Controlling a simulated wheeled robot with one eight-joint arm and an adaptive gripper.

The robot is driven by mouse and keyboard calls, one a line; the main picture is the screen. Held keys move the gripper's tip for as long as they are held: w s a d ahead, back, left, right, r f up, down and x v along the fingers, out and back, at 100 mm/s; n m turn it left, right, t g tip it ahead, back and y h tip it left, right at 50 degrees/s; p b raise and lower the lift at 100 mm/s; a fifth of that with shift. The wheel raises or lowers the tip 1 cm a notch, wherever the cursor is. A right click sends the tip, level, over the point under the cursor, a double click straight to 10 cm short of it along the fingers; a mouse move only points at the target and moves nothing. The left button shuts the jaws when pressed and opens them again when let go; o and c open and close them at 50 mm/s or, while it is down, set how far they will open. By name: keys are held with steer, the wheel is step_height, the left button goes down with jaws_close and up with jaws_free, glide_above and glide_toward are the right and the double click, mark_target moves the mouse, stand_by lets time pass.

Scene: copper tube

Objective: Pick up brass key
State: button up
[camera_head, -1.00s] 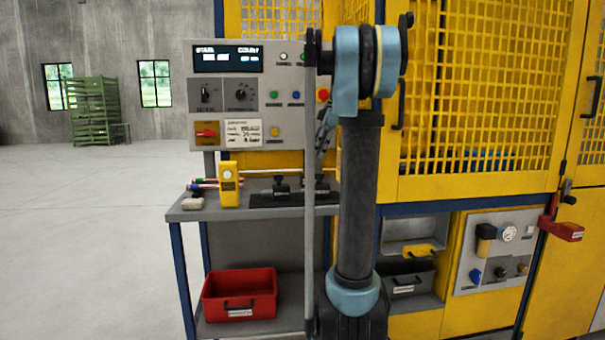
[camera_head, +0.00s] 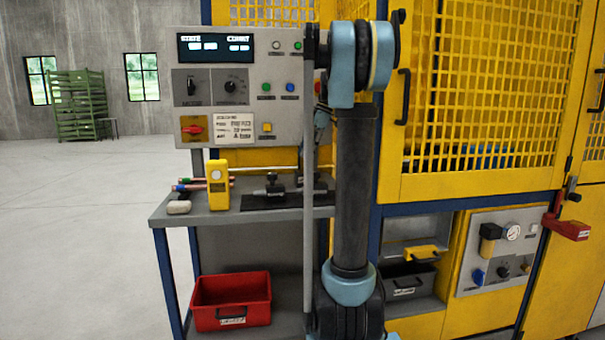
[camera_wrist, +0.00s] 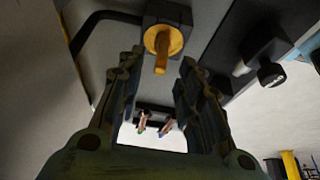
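A brass-coloured piece (camera_wrist: 162,42) with a round head and a short flat tab, which looks like the brass key, sits on a dark block in the wrist view. My gripper (camera_wrist: 161,60) is open, with its two dark fingers apart on either side of the view. The brass piece appears between and just beyond the fingertips, with nothing held. Whether it is within finger reach cannot be told. In the head view my arm hides the gripper, and I cannot make out the key.
The grey bench (camera_head: 190,214) holds a yellow handheld device (camera_head: 218,186), coloured-end tubes (camera_head: 190,185), a pale block (camera_head: 179,207) and black clamps (camera_head: 272,186). A control panel (camera_head: 240,85) stands above. A red bin (camera_head: 231,302) is below. Yellow caged machinery (camera_head: 500,100) is at right.

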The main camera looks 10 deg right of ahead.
mark_target(304, 168)
steer(key=shift+x, duration=1.65)
jaws_close()
